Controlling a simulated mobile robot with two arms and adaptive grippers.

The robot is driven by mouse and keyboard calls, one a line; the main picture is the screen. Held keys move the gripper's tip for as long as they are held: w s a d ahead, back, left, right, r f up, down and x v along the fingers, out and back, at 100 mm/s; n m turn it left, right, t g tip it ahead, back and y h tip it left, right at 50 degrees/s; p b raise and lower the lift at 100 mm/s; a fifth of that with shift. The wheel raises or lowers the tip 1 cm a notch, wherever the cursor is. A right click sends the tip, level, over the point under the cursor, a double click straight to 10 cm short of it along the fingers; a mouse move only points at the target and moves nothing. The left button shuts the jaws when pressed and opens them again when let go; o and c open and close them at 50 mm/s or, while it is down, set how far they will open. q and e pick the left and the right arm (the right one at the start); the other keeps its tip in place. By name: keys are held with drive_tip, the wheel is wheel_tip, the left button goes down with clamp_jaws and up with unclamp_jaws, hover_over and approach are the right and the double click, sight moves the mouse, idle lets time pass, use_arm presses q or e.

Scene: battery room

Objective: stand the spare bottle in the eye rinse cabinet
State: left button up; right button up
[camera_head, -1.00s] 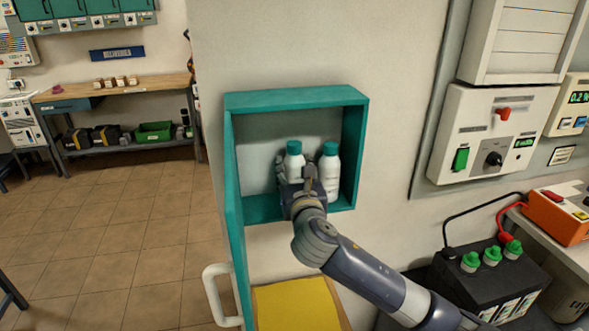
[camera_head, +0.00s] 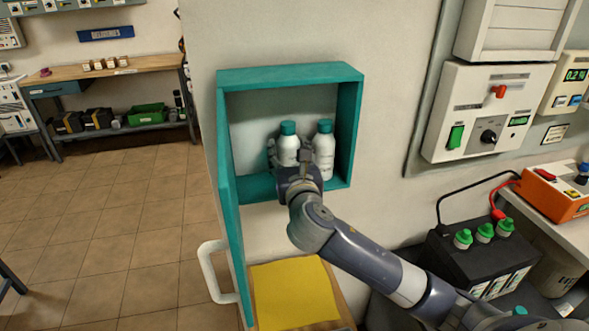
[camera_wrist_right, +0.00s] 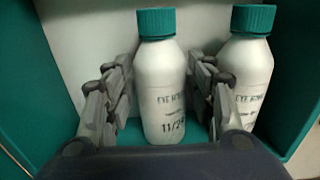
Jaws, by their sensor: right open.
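The teal eye rinse cabinet (camera_head: 290,75) hangs on the wall with its door (camera_head: 232,215) open to the left. Two white bottles with teal caps stand upright inside, side by side: the left bottle (camera_head: 288,150) and the right bottle (camera_head: 324,157). In the right wrist view the left bottle (camera_wrist_right: 160,85) stands between my open right gripper's fingers (camera_wrist_right: 160,95), with gaps beside it. The right bottle (camera_wrist_right: 245,85) stands just outside the right finger. My right gripper (camera_head: 291,160) reaches in at the cabinet's front. Which bottle is the spare I cannot tell. My left gripper is not in view.
A yellow sheet (camera_head: 293,295) lies on a wooden surface below the cabinet. A black battery (camera_head: 475,255) with green caps and an orange charger (camera_head: 555,192) are at the right. A control box (camera_head: 487,112) is on the wall. Open floor lies to the left.

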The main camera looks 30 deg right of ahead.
drive_tip(key=b+v, duration=0.1)
drive_tip(key=v, duration=0.9)
drive_tip(key=shift+s+b, duration=0.4)
drive_tip(key=shift+a, duration=0.15)
